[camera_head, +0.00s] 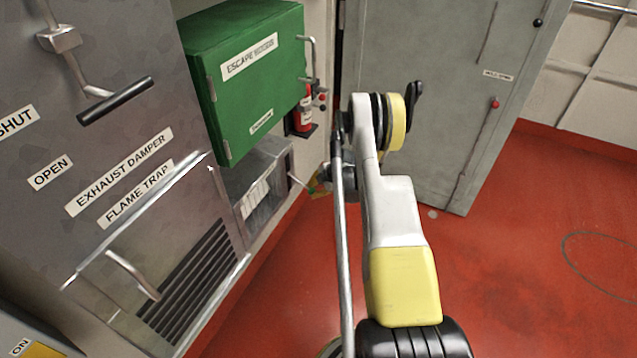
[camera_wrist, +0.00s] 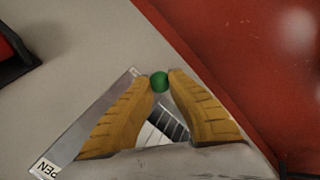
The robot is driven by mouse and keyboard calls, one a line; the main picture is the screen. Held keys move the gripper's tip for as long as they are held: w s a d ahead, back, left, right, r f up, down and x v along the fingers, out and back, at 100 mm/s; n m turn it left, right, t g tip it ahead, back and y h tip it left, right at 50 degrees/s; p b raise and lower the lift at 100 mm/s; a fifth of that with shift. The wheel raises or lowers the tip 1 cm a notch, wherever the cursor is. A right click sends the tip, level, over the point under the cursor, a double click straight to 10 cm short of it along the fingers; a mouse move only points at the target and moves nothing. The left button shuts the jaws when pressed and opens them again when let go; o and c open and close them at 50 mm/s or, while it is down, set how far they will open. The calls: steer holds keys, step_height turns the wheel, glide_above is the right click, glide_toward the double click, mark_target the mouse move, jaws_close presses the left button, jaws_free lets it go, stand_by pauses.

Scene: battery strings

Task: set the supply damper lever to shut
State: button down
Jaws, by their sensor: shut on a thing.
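In the wrist view, the two yellow fingers of my gripper (camera_wrist: 161,84) are closed around a small green knob (camera_wrist: 159,81). It appears to be the end of the supply damper lever. In the head view, a thin rod (camera_head: 298,183) sticks out from a low grey slatted box (camera_head: 280,203) towards my gripper (camera_head: 318,188). My fingers cover most of the knob there. A plate (camera_wrist: 105,112) under my fingers carries a label partly reading "PEN" (camera_wrist: 46,168). The lever's exact angle and any shut mark cannot be made out.
A green escape cabinet (camera_head: 248,75) overhangs the grey box, with a red extinguisher (camera_head: 305,110) beside it. The exhaust damper handle (camera_head: 115,100) is on the left panel. A grey door (camera_head: 450,100) stands behind my arm. The red floor (camera_head: 530,270) is open at right.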

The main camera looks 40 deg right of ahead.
steer(key=shift+w+f, duration=0.2)
steer(key=shift+f, duration=0.3)
steer(key=c, duration=1.8)
jaws_free()
steer(key=shift+w+t, duration=0.15)
steer(key=shift+t, duration=0.15)
steer(key=shift+c, duration=0.2)
steer(key=o, duration=0.7)
steer(key=shift+a, duration=0.1)
steer(key=v, duration=1.2)
